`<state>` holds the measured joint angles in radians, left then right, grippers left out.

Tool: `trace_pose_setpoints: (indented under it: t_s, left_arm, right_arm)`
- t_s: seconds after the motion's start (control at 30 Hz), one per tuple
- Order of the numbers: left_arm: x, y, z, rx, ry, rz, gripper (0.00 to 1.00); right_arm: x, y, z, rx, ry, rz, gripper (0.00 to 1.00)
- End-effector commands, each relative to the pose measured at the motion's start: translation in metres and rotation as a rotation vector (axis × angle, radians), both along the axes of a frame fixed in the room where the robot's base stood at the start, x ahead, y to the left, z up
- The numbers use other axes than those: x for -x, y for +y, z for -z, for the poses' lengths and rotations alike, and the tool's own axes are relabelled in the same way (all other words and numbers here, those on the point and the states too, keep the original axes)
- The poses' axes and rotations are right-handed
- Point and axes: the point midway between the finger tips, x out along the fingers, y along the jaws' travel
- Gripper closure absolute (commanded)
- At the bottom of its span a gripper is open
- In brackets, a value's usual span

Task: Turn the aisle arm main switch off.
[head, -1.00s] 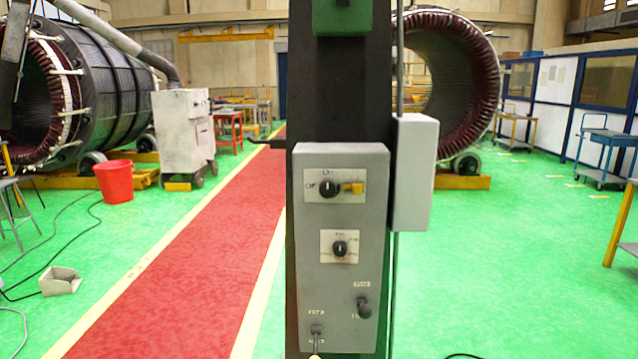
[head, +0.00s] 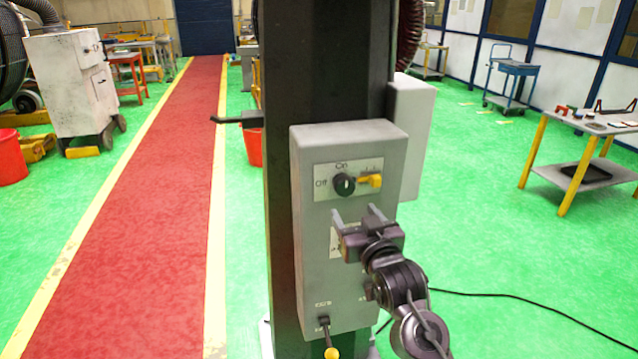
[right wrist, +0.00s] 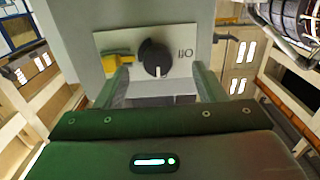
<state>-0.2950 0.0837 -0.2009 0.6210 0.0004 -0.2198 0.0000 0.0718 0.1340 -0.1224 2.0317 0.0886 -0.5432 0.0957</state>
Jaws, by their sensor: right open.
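The main switch is a black round knob (head: 344,184) on a pale plate at the top of the grey control box (head: 312,235), with "On" above it and "Off" at its left. In the right wrist view, seen upside down, the knob (right wrist: 155,58) has its white mark toward the picture's bottom, the "On" side. A yellow tab (head: 370,181) sits beside it. My right gripper (head: 358,214) is open and empty, just below the knob; its fingers are spread to either side of it in the wrist view. My left gripper is out of view.
My right gripper hides most of the lower selector plate. A small lever with a yellow tip (head: 327,335) is at the box's bottom. The box is on a dark column (head: 280,100) with a handle (head: 232,120) at left. A side box (head: 413,130) stands behind at right.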

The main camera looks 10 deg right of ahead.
Motion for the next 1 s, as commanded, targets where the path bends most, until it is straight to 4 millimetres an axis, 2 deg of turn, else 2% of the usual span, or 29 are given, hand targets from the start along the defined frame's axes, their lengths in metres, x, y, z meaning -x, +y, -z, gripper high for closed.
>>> trace_pose_setpoints:
  t_s: [0.03,0.13,0.43,0.6,1.0]
  left_arm:
    - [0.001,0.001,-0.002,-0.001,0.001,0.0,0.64]
    - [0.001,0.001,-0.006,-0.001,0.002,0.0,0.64]
    - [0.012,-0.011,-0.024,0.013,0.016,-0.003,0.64]
    - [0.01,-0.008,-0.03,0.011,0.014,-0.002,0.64]
    - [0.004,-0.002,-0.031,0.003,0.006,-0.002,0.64]
  right_arm:
    - [0.001,-0.001,-0.009,-0.001,-0.012,0.001,0.37]
    - [-0.005,0.0,-0.015,-0.003,-0.019,0.001,0.37]
    - [-0.05,0.001,-0.016,-0.004,-0.018,0.001,0.37]
    - [-0.069,0.002,-0.013,-0.003,-0.018,0.001,0.37]
    - [-0.076,0.003,-0.011,-0.003,-0.017,0.0,0.38]
